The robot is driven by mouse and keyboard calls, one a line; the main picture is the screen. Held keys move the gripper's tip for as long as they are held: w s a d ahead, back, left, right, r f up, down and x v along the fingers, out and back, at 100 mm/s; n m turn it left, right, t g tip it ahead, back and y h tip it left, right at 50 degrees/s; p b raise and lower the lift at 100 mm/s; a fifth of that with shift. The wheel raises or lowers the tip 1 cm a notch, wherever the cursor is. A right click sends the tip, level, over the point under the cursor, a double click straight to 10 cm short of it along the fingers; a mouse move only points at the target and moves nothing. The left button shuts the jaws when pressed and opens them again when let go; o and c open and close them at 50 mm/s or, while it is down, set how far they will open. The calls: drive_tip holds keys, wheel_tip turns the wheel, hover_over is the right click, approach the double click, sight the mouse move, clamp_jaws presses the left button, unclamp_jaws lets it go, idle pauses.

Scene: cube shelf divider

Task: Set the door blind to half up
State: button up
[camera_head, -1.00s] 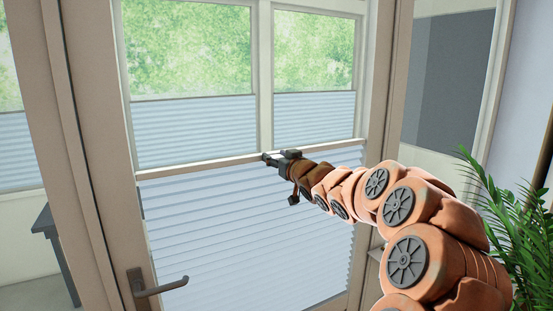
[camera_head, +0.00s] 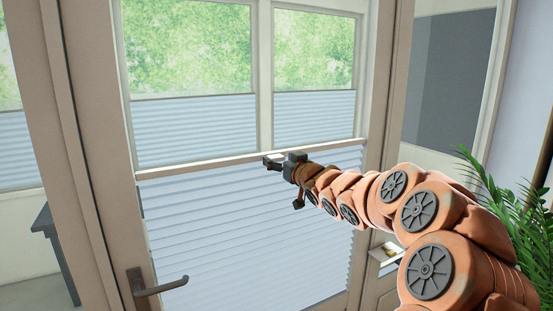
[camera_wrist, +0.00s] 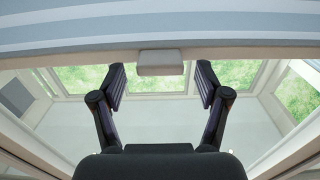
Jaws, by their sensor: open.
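The pale pleated door blind (camera_head: 240,230) covers the lower part of the door's glass, with its light top rail (camera_head: 200,164) about midway up. In the wrist view, the blind (camera_wrist: 160,30) fills the top, edged by its rail (camera_wrist: 90,57). A small pale handle tab (camera_wrist: 160,62) sticks out from the middle of the rail. My gripper (camera_head: 280,160) is at the rail's height. In the wrist view, my gripper (camera_wrist: 161,78) is open, with one finger on each side of the tab and gaps between. The tab is hidden in the head view.
A door lever (camera_head: 160,287) is at the lower left. Behind the glass are windows with their own half-height blinds (camera_head: 195,130). A green plant (camera_head: 510,225) stands at the right, near my arm. A dark table (camera_head: 52,240) is at the far left.

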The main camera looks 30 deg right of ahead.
drive_tip(key=s+a, duration=0.1)
drive_tip(key=s, duration=0.8)
drive_tip(key=shift+s, duration=0.2)
drive_tip(key=s+a+f+g+b, duration=0.1)
drive_tip(key=s+a+f+g, duration=0.35)
drive_tip(key=a+f, duration=0.35)
drive_tip(key=s+a+f+g, duration=0.4)
drive_tip(key=a+f+g, duration=0.15)
drive_tip(key=f, duration=0.45)
drive_tip(key=s+a+f+g, duration=0.3)
drive_tip(key=s+a, duration=0.1)
drive_tip(key=s, duration=0.5)
drive_tip(key=s+a+f+g+y, duration=0.1)
drive_tip(key=s+a+f+g, duration=0.2)
drive_tip(key=s, duration=0.6)
drive_tip(key=s+a+f+n+g, duration=0.1)
drive_tip(key=s+a+f+g, duration=0.2)
drive_tip(key=s+a, duration=0.4)
drive_tip(key=shift+s+a+g+y+b, duration=0.2)
drive_tip(key=shift+s+g+y+b, duration=0.25)
drive_tip(key=shift+s, duration=0.75)
